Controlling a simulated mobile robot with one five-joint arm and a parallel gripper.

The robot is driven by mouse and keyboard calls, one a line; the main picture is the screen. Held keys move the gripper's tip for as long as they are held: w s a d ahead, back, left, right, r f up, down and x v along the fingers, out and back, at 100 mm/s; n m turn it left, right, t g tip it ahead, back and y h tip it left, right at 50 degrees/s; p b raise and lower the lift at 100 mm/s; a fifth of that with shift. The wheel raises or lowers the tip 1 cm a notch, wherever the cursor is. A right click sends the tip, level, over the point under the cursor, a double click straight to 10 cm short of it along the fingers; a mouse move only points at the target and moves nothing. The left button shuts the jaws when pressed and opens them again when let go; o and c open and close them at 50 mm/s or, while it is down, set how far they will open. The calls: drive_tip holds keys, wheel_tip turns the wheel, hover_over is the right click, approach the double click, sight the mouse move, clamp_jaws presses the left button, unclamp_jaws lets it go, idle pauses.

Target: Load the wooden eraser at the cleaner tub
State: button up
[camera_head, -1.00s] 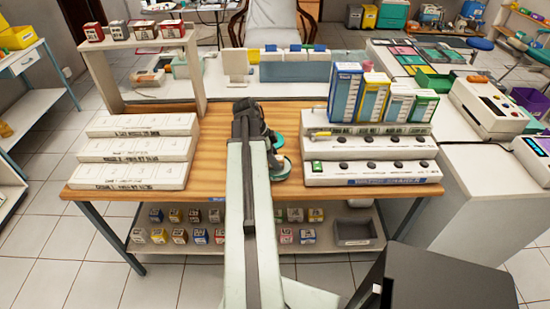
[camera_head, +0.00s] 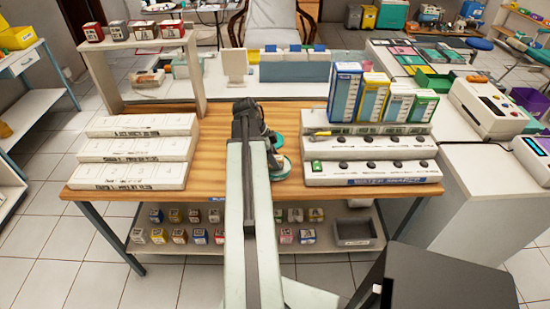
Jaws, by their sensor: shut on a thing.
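My gripper (camera_head: 250,118) is the dark end of my arm, over the middle of the wooden table (camera_head: 220,180). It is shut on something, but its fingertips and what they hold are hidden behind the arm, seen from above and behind. I cannot make out the wooden eraser anywhere. No container can be told for sure as the cleaner tub. A grey open bin (camera_head: 353,240) sits at the right of the lower shelf, well below and to the right of my gripper. Two teal round parts (camera_head: 280,167) show just right of the arm.
White stepped racks (camera_head: 140,150) stand on the table's left. A stepped rack with dark knobs (camera_head: 370,172) and upright boxes (camera_head: 345,92) stands on its right. Small boxes (camera_head: 180,236) line the lower shelf. Bare wood shows on both sides of my arm.

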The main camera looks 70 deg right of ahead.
drive_tip(key=shift+r+p, duration=3.55)
drive_tip(key=shift+p, duration=0.05)
drive_tip(key=shift+f, duration=0.1)
drive_tip(key=shift+s, duration=0.1)
